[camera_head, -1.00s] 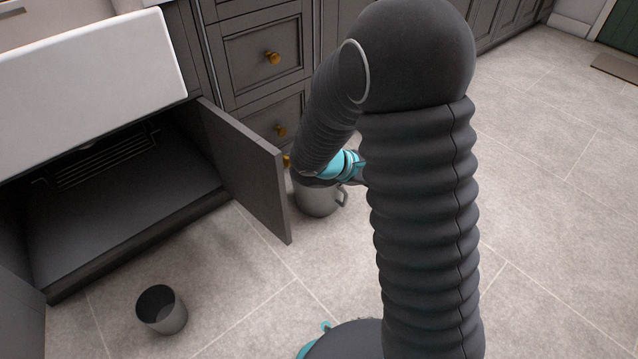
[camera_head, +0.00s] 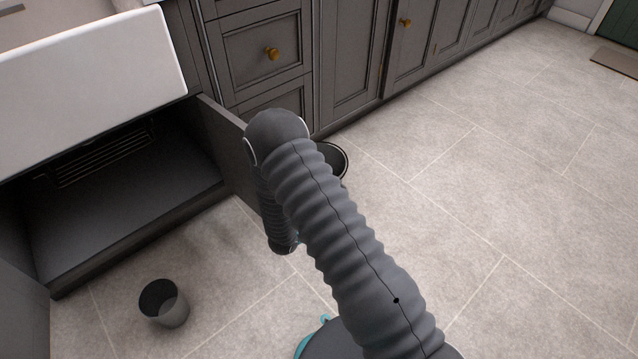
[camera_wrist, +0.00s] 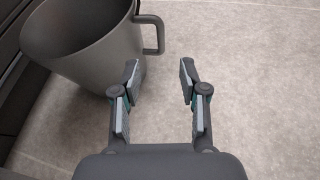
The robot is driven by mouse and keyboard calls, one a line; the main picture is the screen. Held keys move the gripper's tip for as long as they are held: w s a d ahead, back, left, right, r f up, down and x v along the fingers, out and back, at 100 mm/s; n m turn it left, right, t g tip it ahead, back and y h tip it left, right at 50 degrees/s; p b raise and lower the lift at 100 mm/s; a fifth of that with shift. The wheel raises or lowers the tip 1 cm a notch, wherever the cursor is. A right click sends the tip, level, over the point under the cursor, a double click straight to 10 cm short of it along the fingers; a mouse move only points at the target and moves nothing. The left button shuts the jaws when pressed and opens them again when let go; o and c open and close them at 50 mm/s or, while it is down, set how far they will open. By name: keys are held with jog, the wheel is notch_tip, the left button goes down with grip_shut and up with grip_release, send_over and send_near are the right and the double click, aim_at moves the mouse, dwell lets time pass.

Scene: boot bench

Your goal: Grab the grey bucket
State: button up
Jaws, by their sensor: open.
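The grey bucket (camera_wrist: 85,45), with a loop handle (camera_wrist: 156,35) on its right side, fills the upper left of the wrist view. In the head view only part of its dark rim (camera_head: 338,160) shows behind my arm. My gripper (camera_wrist: 160,76) is open and empty in the wrist view. Its left finger overlaps the bucket's right side in the picture; I cannot tell if they touch. The handle is just beyond the fingertips, toward the left finger. In the head view my gripper is hidden behind my arm.
A smaller grey container (camera_head: 172,312) stands on the floor at lower left in the head view. An open cabinet door (camera_head: 228,150) juts out beside my arm, under the white sink (camera_head: 90,65). The tiled floor at right is clear.

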jog(key=b+x, duration=0.1)
jog(key=x, duration=1.2)
jog(key=shift+w+d+f, duration=0.15)
jog(key=shift+d+f, duration=0.05)
jog(key=shift+f, duration=0.05)
grip_shut()
jog(key=shift+r, duration=0.1)
